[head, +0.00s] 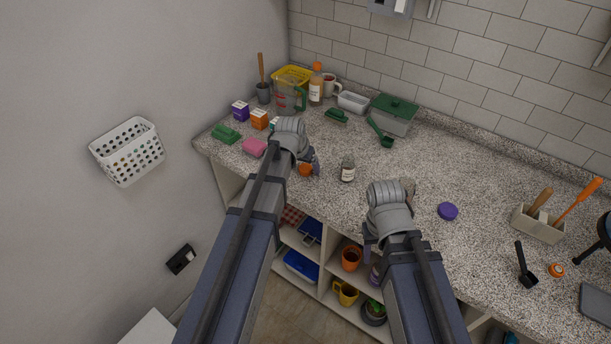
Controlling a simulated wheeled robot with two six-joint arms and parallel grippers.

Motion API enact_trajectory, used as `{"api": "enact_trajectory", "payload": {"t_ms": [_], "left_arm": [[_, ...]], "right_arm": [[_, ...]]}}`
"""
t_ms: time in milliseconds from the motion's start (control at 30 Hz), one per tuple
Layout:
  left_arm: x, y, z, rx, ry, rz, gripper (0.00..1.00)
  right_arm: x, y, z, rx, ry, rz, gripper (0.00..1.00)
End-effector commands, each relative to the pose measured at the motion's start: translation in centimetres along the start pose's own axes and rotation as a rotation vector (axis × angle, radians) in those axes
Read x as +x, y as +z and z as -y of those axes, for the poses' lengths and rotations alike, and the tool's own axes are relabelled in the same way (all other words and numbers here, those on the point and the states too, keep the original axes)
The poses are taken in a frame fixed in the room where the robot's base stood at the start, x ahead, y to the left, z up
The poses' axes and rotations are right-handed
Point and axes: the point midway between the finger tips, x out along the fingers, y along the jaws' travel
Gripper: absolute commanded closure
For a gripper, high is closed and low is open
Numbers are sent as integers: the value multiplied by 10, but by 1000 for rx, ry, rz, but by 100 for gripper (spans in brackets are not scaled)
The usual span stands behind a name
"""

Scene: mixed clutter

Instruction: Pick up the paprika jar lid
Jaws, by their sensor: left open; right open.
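A small jar (347,171) with a pale label stands upright on the speckled counter, between my two grippers. A small round orange thing (305,170), perhaps the paprika jar lid, lies at the counter's front edge. My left gripper (312,163) is open right beside and partly above it; I cannot tell if they touch. A purple round lid-like piece (447,211) lies flat on the counter to the right. My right gripper (408,188) is open and empty near the front edge, between the jar and the purple piece; its wrist hides part of it.
A pink block (254,147) and green sponge (226,133) lie left. A utensil holder (538,225) stands right. The middle counter is clear.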

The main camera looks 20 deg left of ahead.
Motion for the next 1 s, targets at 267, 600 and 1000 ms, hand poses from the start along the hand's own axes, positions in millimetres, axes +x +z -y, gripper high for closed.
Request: {"api": "enact_trajectory", "payload": {"t_ms": [267,600,1000], "left_arm": [[1,0,0,0,0,0,17],[1,0,0,0,0,0,55],[1,0,0,0,0,0,100]], "right_arm": [[1,0,0,0,0,0,50],[1,0,0,0,0,0,50],[1,0,0,0,0,0,50]]}}
